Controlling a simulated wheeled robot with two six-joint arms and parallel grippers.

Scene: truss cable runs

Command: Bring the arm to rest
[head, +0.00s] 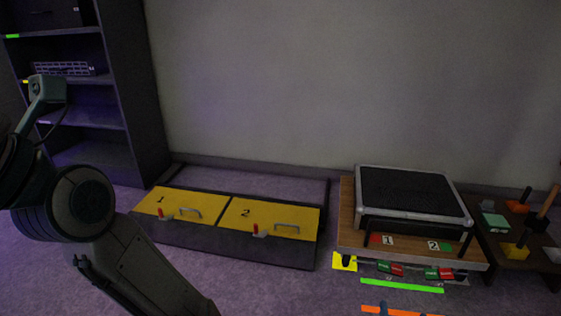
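My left arm (85,205) comes in from the left edge, bent, with its dark links running down toward the bottom edge. A grey-green link (45,92) of it rises in front of the shelf unit. I cannot make out the fingers of my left gripper in this view. No part that I can clearly tell as my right arm or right gripper shows.
A dark box with two yellow lids (170,204) numbered 1 and 2 lies on the carpet. Right of it, a black case (410,190) sits on a low wooden platform (346,225). A dark shelf unit (140,90) stands left. Floor strips (402,285) lie in front.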

